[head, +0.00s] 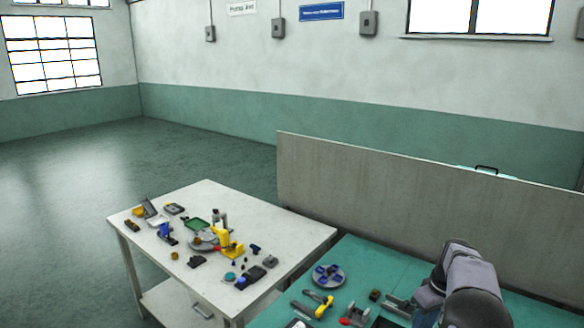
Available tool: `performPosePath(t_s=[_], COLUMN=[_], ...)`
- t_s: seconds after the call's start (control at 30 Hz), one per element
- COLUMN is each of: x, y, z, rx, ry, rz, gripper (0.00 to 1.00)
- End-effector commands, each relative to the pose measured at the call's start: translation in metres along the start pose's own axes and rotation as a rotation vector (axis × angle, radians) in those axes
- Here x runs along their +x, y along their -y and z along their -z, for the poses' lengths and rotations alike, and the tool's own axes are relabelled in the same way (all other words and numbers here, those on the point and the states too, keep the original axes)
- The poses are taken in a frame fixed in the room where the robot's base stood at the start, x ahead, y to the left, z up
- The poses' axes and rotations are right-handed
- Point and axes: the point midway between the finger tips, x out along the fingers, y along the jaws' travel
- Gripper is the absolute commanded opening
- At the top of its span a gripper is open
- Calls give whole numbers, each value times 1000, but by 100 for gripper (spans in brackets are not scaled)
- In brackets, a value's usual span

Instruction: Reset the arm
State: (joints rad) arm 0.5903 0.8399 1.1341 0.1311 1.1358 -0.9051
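My arm shows at the lower right of the head view as grey and dark links, rising over the green work surface (362,262).
A round grey tray (343,283) with blue parts, yellow-handled pliers (324,306) and a red-tipped metal fixture (356,314) lie left of my arm. A white table (290,232) farther left holds a yellow device (228,243) and several small parts. A grey panel (400,195) stands behind.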

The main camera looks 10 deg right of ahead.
Motion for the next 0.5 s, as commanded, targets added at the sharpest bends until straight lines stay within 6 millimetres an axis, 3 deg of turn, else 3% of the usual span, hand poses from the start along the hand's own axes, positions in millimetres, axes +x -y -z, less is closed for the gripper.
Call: performPosePath(t_s=[0.03,0.27,0.5], x=[-6,-20,-26], y=[23,119,216], z=[4,-1,-41], rx=[8,81,150], ry=[8,45,74], rz=[-1,-10,-28], gripper=[28,28,28])
